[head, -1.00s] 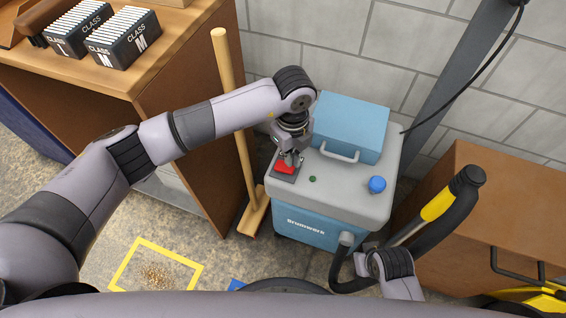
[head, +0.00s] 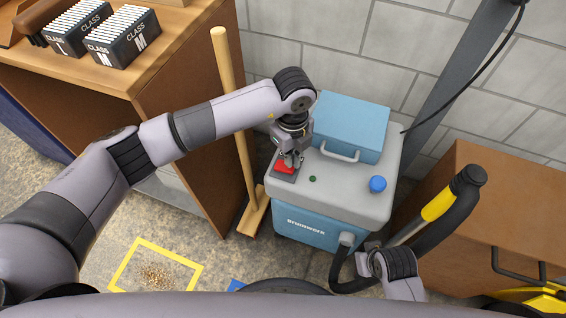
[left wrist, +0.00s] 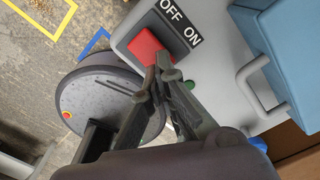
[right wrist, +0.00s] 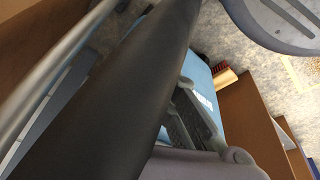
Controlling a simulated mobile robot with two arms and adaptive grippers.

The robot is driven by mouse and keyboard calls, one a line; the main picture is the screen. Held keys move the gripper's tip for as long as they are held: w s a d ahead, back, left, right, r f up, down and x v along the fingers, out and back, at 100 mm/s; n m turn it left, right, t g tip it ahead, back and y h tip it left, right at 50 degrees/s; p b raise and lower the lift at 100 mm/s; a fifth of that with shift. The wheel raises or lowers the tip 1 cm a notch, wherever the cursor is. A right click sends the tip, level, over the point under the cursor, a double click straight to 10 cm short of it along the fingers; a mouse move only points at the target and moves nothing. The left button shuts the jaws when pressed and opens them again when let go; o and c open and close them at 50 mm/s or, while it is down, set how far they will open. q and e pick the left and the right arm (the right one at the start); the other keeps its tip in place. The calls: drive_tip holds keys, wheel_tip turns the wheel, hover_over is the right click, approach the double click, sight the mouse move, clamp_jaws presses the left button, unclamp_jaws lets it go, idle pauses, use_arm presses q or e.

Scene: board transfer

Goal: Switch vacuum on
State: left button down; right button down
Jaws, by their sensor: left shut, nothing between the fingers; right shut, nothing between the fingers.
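The blue-and-grey vacuum (head: 345,193) stands against the wall. Its red switch (head: 284,167) sits on a dark plate at the lid's left corner. The switch also shows in the left wrist view (left wrist: 146,46), beside the words OFF and ON. The same fingertips (left wrist: 163,62) hide part of the switch. My right gripper (head: 366,260) is shut and empty beside the hose and wand; its fingers (right wrist: 182,115) are partly hidden behind a dark tube.
A green indicator (head: 312,179) and a blue knob (head: 377,184) are on the lid, near the blue box (head: 350,125). A broom (head: 238,120) leans left of the vacuum. The black hose (head: 445,220) and a brown cabinet (head: 490,210) stand right.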

use_arm(q)
drive_tip(key=shift+f, duration=0.1)
use_arm(e)
drive_tip(key=shift+r, duration=0.1)
use_arm(q)
drive_tip(key=shift+f, duration=0.1)
use_arm(e)
drive_tip(key=shift+w+r, duration=0.1)
drive_tip(key=shift+r, duration=0.2)
use_arm(q)
drive_tip(key=shift+f, duration=0.15)
use_arm(e)
drive_tip(key=shift+w+r, duration=0.15)
drive_tip(key=shift+r, duration=0.25)
drive_tip(key=shift+d, duration=0.1)
use_arm(q)
drive_tip(key=shift+f+b, duration=0.15)
drive_tip(key=shift+b, duration=0.15)
use_arm(e)
drive_tip(key=shift+r, duration=0.4)
